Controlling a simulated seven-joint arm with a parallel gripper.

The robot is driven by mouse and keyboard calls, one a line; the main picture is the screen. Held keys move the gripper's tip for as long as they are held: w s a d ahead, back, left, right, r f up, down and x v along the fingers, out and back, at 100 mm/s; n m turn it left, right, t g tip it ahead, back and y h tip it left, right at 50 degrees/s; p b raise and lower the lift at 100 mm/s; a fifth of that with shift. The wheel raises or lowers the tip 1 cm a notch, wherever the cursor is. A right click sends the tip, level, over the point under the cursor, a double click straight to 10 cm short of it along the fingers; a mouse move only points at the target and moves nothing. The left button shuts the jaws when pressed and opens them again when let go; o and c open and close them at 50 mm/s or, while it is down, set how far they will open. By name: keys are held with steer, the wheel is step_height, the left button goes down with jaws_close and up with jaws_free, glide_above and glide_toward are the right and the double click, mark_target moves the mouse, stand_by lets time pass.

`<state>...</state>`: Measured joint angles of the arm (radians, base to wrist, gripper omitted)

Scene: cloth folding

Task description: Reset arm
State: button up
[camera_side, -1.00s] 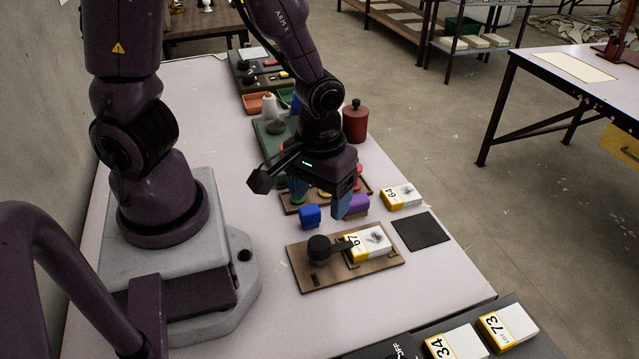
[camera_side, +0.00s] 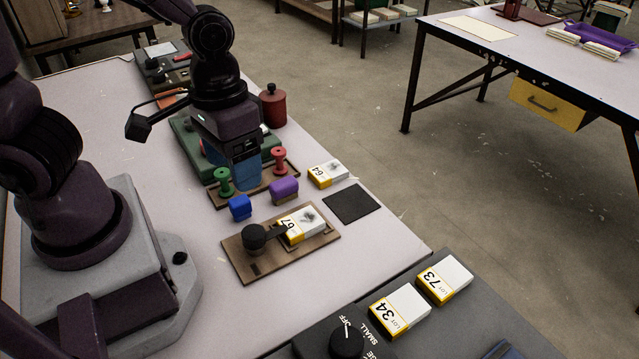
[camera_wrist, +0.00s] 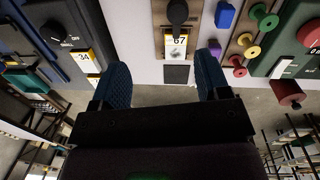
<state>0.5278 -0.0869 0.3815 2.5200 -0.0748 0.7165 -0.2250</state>
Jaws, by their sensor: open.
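My gripper (camera_side: 245,178) is above the table over the wooden stamp rack (camera_side: 222,199) in the side view. In the wrist view, its two blue fingers (camera_wrist: 168,88) are spread wide with nothing between them. A wooden board (camera_side: 268,266) holds a black round knob (camera_side: 254,236) and the white-and-yellow box marked 67 (camera_side: 308,222).
The box marked 64 (camera_side: 328,174) and a black square pad (camera_side: 352,204) lie right of the board. Boxes 34 (camera_side: 400,308) and 73 (camera_side: 444,278) lie on a dark panel with a dial (camera_side: 347,340). A red canister (camera_side: 273,106) stands behind. The table's front middle is clear.

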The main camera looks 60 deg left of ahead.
steer(key=a+r+t, duration=0.2)
steer(key=r+t, duration=0.1)
steer(key=r, duration=0.4)
steer(key=s+a+r+m+t+y, duration=0.1)
steer(key=a+r+t, duration=0.1)
steer(key=r, duration=0.5)
steer(key=shift+s+a+m+t, duration=0.15)
steer(key=shift+s+m+t, duration=0.15)
steer(key=shift+t, duration=0.1)
